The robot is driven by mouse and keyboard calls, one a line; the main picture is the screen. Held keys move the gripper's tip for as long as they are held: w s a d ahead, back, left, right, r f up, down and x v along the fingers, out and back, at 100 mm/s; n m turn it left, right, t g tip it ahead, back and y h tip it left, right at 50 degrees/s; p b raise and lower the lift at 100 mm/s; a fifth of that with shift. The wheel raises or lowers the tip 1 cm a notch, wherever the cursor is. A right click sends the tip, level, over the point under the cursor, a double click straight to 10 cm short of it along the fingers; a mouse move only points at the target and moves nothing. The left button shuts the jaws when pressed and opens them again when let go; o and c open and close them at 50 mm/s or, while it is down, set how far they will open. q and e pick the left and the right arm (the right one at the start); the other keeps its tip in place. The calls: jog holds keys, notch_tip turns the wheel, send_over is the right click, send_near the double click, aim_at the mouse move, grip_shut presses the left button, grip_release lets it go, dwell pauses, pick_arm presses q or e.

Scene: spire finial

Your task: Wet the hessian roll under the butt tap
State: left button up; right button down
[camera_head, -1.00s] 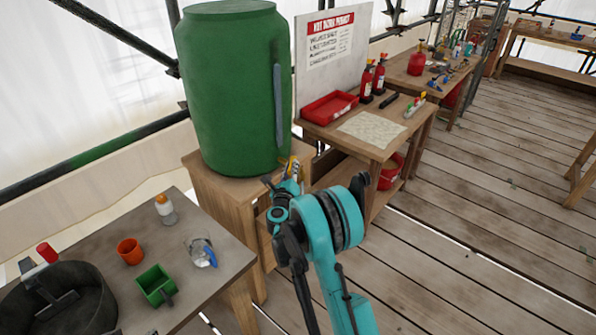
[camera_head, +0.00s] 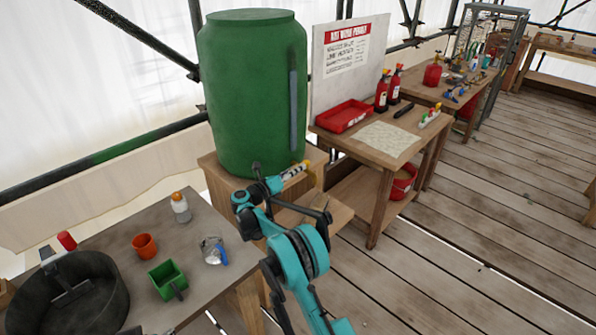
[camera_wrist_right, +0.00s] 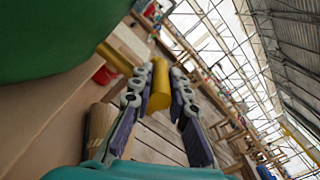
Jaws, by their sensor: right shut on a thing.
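The green water butt (camera_head: 252,95) stands on a wooden stand (camera_head: 226,190) left of centre in the head view. The yellow butt tap (camera_wrist_right: 159,86) shows in the right wrist view as a short upright cylinder joined to a bar beside the green wall. My right gripper (camera_head: 298,168) is low at the butt's right side. In the wrist view its fingers lie either side of the yellow cylinder, shut on it. A brownish, rounded thing (camera_wrist_right: 99,128) is beside the left finger; I cannot tell whether it is the hessian roll. My left gripper is not in view.
A grey table (camera_head: 120,235) at lower left holds a dark round tub (camera_head: 60,300), a green box (camera_head: 167,278), an orange cup (camera_head: 144,246) and a bottle (camera_head: 180,207). A wooden bench (camera_head: 365,160) with a red tray (camera_head: 343,116) and extinguishers stands right of the butt.

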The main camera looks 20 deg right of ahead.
dwell(0.4)
jog(key=c, duration=1.4)
grip_release()
jog(key=shift+w, duration=0.1)
jog(key=shift+c, duration=0.2)
jog(key=v, duration=1.2)
jog(key=shift+w, duration=0.1)
